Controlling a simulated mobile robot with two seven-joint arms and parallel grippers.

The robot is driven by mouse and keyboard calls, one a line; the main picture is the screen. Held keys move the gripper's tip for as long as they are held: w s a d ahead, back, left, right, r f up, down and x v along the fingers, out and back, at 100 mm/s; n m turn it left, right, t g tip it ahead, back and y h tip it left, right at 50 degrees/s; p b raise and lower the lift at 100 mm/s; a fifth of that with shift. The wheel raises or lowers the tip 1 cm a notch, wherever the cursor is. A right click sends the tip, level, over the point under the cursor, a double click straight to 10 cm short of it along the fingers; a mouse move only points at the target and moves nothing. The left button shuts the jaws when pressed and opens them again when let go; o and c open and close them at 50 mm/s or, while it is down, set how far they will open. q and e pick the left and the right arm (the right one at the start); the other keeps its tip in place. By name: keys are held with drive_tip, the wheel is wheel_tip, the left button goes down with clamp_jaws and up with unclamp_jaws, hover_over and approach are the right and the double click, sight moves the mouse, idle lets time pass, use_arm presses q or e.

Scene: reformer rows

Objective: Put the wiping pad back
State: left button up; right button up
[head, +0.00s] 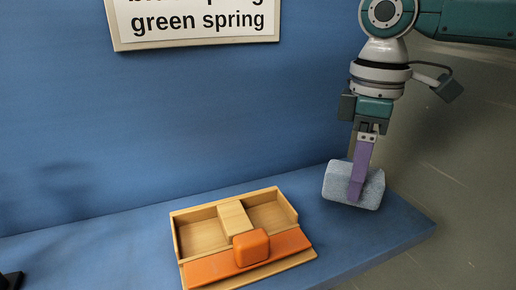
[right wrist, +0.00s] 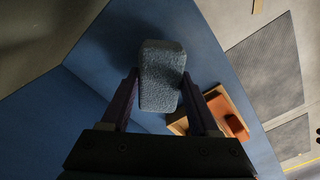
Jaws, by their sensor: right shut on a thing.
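The wiping pad (head: 340,184) is a light blue-grey block with a rough surface. My right gripper (head: 357,188) is shut on it, with purple fingers on either side, at the right end of the blue shelf. The right wrist view also shows the pad (right wrist: 161,78) between the two fingers (right wrist: 158,92). Whether its underside touches the shelf, I cannot tell. My left gripper is not in view.
A wooden tray (head: 178,238) with two open compartments, a wooden block between them and an orange front with an orange knob (head: 251,247) stands left of the pad. A sign (head: 195,24) hangs on the blue wall.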

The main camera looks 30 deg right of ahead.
wheel_tip(320, 180, down, 2)
drive_tip(key=shift+f, duration=0.15)
drive_tip(key=shift+f, duration=0.1)
drive_tip(key=o, duration=1.2)
wheel_tip(320, 180, up, 11)
drive_tip(key=shift+r+p, duration=0.2)
drive_tip(key=shift+p, duration=0.85)
drive_tip(key=shift+r, duration=0.45)
